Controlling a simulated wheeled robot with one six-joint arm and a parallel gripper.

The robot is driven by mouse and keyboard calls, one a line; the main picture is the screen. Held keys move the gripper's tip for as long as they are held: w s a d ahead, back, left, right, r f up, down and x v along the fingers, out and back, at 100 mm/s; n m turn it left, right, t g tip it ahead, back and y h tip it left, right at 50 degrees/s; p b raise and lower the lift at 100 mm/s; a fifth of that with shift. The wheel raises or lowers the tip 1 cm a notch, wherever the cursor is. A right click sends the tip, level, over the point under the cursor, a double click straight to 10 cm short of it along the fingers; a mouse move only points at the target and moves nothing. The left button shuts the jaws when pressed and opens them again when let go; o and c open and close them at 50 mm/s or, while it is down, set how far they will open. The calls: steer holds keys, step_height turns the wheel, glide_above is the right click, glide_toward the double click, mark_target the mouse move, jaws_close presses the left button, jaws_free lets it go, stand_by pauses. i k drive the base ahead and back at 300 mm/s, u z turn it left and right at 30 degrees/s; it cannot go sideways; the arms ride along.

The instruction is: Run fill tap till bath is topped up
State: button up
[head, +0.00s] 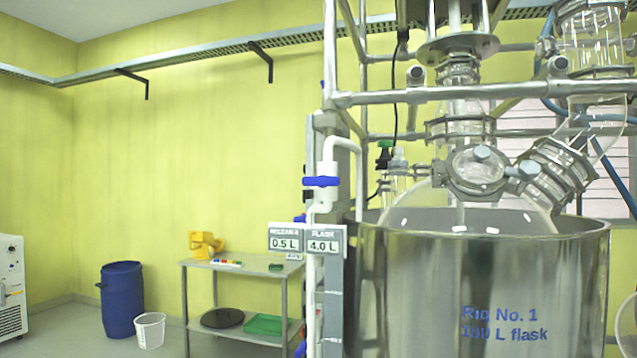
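The bath (410,290) is a large steel vessel at the right, marked "Rig No. 1" and "100 L flask". A round glass flask (425,205) sits in it, with its top above the rim. The water level inside cannot be made out. A white pipe (350,146) with a blue-handled tap (321,182) stands at the bath's left and curves over towards it. I cannot tell whether the tap is open or whether water flows. Two signs hang below, one reading 0.5 L (285,241) and one 4.0 L (322,242). My gripper is not in view.
A steel trolley (222,262) with a yellow object (205,244) on top stands left of the bath. A blue drum (122,300), a white bucket (149,330) and a white cabinet (11,290) stand further left. A metal frame (430,94) surrounds the glassware.

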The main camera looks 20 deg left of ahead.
mark_target(322, 180)
steer(key=k, duration=0.5)
steer(key=u, duration=2.1)
steer(key=i, duration=1.5)
steer(key=z, duration=2.1)
